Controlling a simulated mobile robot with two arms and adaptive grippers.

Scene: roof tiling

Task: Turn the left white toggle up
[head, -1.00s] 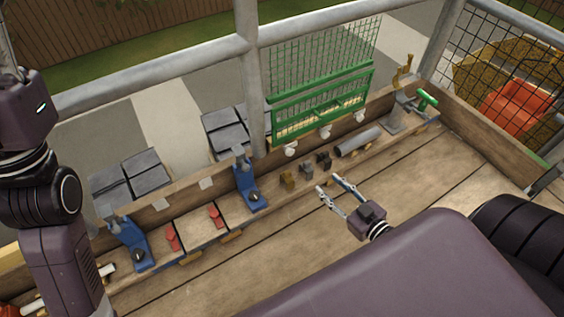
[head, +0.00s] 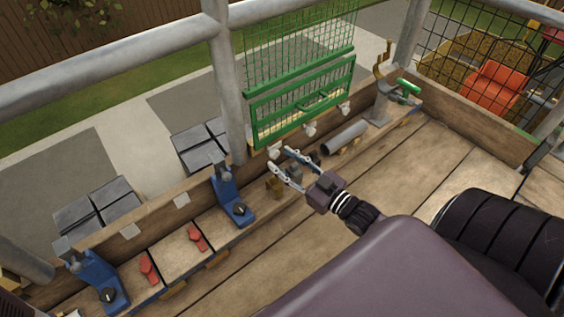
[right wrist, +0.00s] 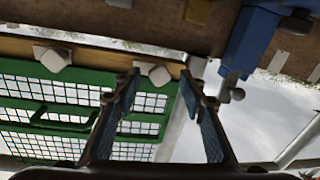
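Three white toggles sit along the lower edge of a green mesh gate: the left one (head: 273,152), the middle one (head: 310,130) and the right one (head: 345,108). My right gripper (head: 281,160) is open and empty, with its fingertips close to the left toggle. In the right wrist view, the scene looks upside down. There the left toggle (right wrist: 153,72) appears between the tips of the open right gripper (right wrist: 159,80), and another toggle (right wrist: 52,57) is to its left. I cannot tell whether a finger touches the toggle. My left gripper is not in view.
The green gate (head: 302,100) stands behind the wooden ledge. On the ledge are a blue clamp (head: 232,203), small brown and grey blocks beneath my right gripper, a grey tube (head: 345,138) and red pieces (head: 197,237). A metal post (head: 226,90) rises left of the gate.

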